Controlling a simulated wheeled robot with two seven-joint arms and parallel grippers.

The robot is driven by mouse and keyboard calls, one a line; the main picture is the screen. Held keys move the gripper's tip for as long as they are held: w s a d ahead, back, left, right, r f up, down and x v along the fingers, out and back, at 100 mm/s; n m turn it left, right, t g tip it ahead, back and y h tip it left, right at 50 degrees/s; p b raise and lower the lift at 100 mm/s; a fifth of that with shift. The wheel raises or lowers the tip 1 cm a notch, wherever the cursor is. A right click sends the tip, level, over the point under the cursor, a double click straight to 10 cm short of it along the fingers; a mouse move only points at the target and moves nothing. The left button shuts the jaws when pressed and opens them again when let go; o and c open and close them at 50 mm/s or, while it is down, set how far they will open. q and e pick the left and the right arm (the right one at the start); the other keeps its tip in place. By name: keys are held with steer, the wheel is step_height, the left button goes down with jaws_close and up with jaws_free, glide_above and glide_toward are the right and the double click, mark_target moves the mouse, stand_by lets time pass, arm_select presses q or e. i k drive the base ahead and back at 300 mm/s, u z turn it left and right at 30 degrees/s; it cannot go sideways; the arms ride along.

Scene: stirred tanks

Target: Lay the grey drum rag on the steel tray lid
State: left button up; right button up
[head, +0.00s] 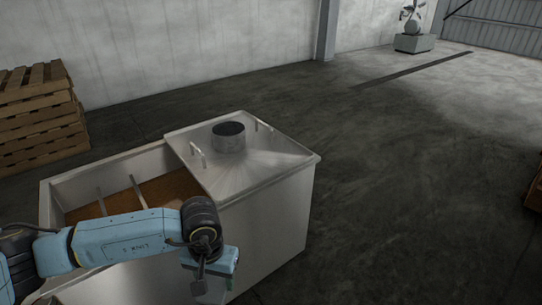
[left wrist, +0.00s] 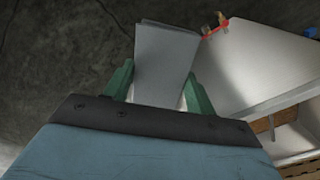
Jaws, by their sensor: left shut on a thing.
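The steel tray lid (head: 245,170) covers the right part of a box-shaped steel tank, with a short round collar and two handles on top. My left gripper (head: 211,283) is low in front of the tank, nearer to me than the lid and below its top. In the left wrist view its green fingers (left wrist: 160,88) are shut on the grey drum rag (left wrist: 165,58), a flat grey piece standing out past the fingertips. A pale lid or tank surface (left wrist: 260,65) lies to the right of the rag, apart from the fingers. My right gripper is not in view.
The tank's left part is open, with cross bars and a brown inside (head: 160,192). The dark round collar (head: 228,137) and handles stand up from the lid. Wooden pallets (head: 40,115) are stacked at the left. A small red item (left wrist: 216,29) shows in the wrist view.

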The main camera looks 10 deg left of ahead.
mark_target(259, 168)
steer(key=z, duration=0.8)
steer(key=i, duration=1.85)
steer(key=u, duration=1.65)
steer(key=i, duration=0.95)
steer(key=u, duration=0.85)
